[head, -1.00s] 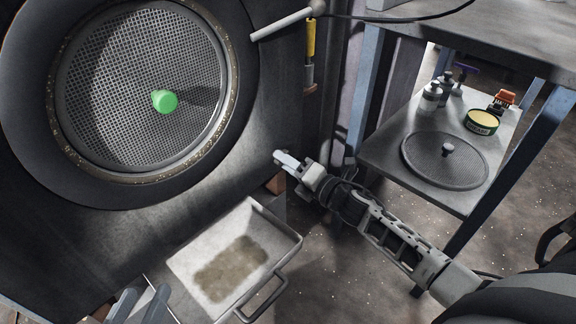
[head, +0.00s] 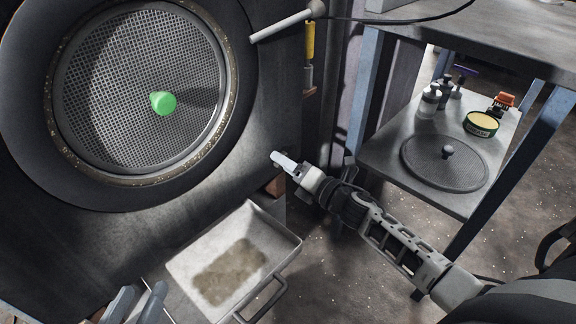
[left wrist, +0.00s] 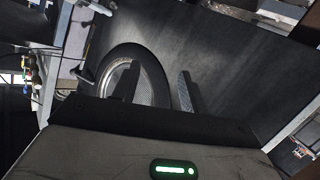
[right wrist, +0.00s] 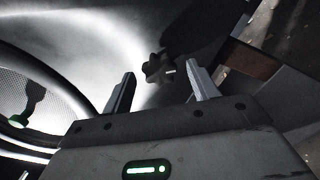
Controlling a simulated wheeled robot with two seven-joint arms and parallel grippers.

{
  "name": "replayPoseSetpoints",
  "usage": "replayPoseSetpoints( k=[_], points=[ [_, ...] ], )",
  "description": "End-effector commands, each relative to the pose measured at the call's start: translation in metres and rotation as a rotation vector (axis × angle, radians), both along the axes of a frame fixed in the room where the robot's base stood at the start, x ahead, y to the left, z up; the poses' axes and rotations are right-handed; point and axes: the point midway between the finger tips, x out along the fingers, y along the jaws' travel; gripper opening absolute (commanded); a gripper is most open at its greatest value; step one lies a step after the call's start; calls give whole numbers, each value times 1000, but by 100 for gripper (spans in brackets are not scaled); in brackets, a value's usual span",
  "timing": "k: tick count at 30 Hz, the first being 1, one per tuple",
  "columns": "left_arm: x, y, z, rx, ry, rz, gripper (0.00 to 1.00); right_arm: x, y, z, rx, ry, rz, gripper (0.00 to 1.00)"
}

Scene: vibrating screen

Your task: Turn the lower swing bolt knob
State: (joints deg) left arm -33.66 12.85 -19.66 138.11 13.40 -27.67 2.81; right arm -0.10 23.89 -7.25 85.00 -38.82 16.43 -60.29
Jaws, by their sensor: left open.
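A dark star-shaped knob (right wrist: 157,68) shows in the right wrist view on the grey machine face, between and beyond my right fingertips. My right gripper (right wrist: 163,84) is open with nothing between its fingers; I cannot tell its exact distance to the knob. In the head view my right gripper (head: 281,161) is beside the machine's lower right face, and the knob cannot be made out there. My left gripper (head: 138,304) is at the bottom left of the head view. In the left wrist view the left gripper (left wrist: 157,85) is open and empty, facing the round screen (left wrist: 152,92).
A metal tray (head: 190,256) with grainy material stands below. A shelf (head: 388,153) at right holds a mesh disc (head: 425,165), bottles (head: 428,103) and a yellow-topped tin (head: 481,124).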

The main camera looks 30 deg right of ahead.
Motion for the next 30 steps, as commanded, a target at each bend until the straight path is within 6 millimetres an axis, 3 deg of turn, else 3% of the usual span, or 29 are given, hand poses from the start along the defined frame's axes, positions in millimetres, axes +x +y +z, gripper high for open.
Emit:
replayPoseSetpoints(
  k=[7,11,24,30],
  points=[
    [-1,0,-2,2,5,1,44,-2,0,-1,0,2,1,60],
    [-1,1,0,12,4,2,44,-15,-4,-1,2,4,0,60],
    [-5,5,-6,89,33,3,44,-111,-38,0,1,6,-1,60],
    [-7,7,-15,109,68,0,44,-140,-48,0,0,3,-1,60]
  ],
)
